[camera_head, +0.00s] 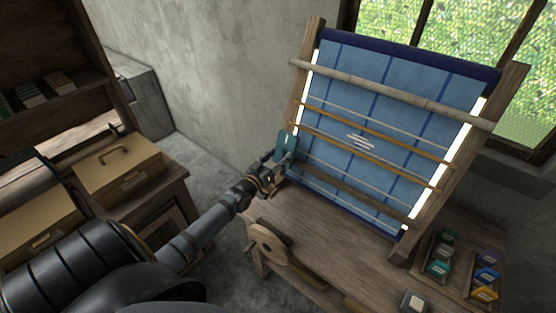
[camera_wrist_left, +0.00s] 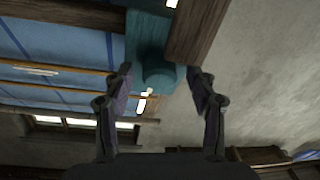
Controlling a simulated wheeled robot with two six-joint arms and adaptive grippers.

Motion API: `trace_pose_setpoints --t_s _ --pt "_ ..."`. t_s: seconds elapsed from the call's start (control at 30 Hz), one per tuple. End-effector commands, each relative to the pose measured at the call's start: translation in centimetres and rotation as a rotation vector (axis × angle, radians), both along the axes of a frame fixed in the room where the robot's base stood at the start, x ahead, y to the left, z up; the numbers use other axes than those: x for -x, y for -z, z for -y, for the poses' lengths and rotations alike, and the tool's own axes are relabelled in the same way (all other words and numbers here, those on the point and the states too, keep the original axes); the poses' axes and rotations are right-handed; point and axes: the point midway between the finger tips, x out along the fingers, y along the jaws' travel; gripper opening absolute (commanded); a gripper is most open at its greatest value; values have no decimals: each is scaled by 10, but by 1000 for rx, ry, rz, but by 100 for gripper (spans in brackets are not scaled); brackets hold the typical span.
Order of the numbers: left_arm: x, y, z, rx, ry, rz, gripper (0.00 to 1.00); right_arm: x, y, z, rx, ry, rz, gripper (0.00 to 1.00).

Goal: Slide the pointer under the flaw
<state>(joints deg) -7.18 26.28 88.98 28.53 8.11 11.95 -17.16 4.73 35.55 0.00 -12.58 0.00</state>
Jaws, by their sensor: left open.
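The loom holds a blue cloth (camera_head: 345,80) with darker stripes. The flaw (camera_head: 361,141), a patch of short white streaks, is near the cloth's middle; white streaks also show in the left wrist view (camera_wrist_left: 36,70). The teal pointer (camera_head: 287,143) is at the loom's left upright, left of the flaw. In the left wrist view its round teal knob (camera_wrist_left: 158,74) lies between my fingertips. My left gripper (camera_head: 279,166) is open, one finger on each side of the knob; I cannot tell whether they touch it. My right gripper is not in view.
Wooden rods (camera_head: 385,88) and thin bars cross the cloth. A wooden wheel (camera_head: 268,243) is at the bench's front left. A box with a handle (camera_head: 120,170) is on the left cabinet.

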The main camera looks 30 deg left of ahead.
Motion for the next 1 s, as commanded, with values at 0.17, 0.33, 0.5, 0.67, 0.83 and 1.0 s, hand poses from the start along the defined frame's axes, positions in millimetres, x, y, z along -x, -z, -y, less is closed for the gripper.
trace_pose_setpoints --t_s 0.17,0.33,0.5,0.67,0.83,1.0 --pt "-2 -1 0 0 0 0 57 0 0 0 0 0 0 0" --pt "-1 -1 0 0 0 0 45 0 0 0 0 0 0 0" --pt "-1 -1 0 0 0 0 22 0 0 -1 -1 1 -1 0" --pt "-1 -1 0 0 0 0 0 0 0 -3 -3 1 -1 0" --pt "-1 -1 0 0 0 0 0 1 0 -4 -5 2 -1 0" --pt "-1 -1 0 0 0 0 0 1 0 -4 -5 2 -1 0"
